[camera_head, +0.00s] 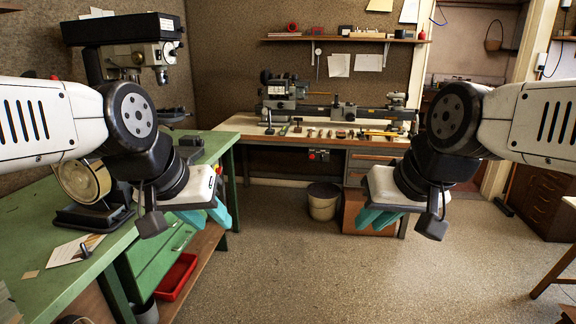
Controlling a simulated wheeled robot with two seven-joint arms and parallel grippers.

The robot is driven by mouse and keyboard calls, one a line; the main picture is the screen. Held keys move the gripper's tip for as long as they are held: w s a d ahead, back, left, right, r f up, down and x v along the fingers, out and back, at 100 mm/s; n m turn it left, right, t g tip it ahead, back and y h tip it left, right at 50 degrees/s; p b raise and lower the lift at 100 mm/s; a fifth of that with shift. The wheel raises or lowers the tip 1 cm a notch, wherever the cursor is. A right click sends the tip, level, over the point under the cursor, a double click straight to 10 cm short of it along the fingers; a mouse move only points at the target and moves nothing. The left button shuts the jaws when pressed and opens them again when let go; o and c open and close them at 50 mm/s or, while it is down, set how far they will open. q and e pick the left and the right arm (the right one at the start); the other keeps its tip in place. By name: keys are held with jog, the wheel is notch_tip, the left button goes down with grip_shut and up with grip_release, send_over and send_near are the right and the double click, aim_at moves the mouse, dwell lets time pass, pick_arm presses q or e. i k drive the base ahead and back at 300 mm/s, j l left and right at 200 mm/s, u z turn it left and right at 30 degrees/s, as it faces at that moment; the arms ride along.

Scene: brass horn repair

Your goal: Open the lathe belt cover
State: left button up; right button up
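The lathe (340,108) stands on the wooden-topped bench against the back wall. Its grey headstock housing (285,88) is at the left end. The belt cover cannot be told apart from this housing at this distance, and whether it is shut is not clear. My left gripper (213,214) hangs at the right edge of the green bench, its teal fingers apart and empty. My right gripper (378,217) hangs in front of the wooden bench's right part, its teal fingers apart and empty. Both grippers are well short of the lathe.
A green bench (40,226) with a drill press (140,50) runs along the left. Small tools lie in front of the lathe. A bin (323,203) and a cardboard box (352,212) stand under the wooden bench. A wall shelf (328,39) hangs above. The middle floor is clear.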

aim_at(275, 86)
jog(key=i, duration=2)
jog(key=i+j+z, duration=0.1)
jog(key=i, duration=1.95)
jog(key=i+j+z, duration=0.1)
jog(key=i, duration=0.3)
